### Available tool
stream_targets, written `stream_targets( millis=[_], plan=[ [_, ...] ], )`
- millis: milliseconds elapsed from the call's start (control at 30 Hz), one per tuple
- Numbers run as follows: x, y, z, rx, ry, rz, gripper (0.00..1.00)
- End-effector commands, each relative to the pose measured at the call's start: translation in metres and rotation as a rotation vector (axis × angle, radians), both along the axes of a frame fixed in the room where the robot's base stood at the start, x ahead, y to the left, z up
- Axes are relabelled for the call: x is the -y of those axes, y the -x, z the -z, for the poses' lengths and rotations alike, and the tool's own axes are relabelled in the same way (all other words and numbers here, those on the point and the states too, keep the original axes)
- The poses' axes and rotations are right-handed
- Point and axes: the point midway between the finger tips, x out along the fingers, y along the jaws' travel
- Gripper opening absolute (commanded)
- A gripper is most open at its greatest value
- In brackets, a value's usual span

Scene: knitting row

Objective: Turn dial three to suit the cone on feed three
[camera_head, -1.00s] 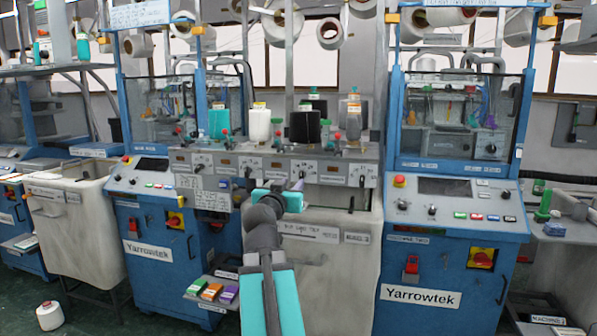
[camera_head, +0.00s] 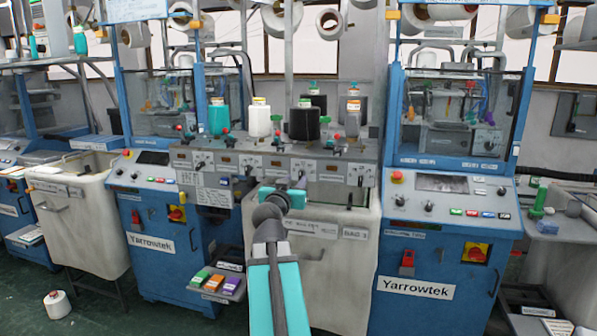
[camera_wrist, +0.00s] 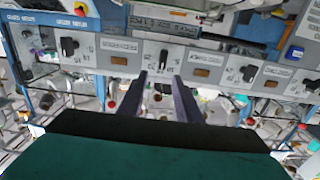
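A grey feed panel (camera_head: 275,163) carries a row of black dials with labels. In the wrist view, which shows the panel upside down, dial three (camera_wrist: 165,58) lies just beyond the fingertips, in line with the gap between them. Its pointer setting is too small to read. My gripper (camera_wrist: 161,80) is open and empty, its two dark fingers apart; I cannot tell whether they touch the dial. In the head view my gripper (camera_head: 299,184) is in front of the panel, partly hidden by its own wrist. The third cone (camera_head: 302,123) from the left above the panel is black.
Neighbouring dials (camera_wrist: 68,45) (camera_wrist: 248,73) flank the fingers closely. A pale bin (camera_head: 345,255) stands below the panel.

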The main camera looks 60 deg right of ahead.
Motion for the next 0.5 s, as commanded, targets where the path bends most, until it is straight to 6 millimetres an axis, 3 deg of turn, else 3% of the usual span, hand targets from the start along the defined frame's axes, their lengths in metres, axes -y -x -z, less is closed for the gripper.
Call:
stream_targets(
  millis=[500],
  plan=[
    [0.051,-0.017,0.0,0.0,-0.001,0.0,0.31]
  ],
)
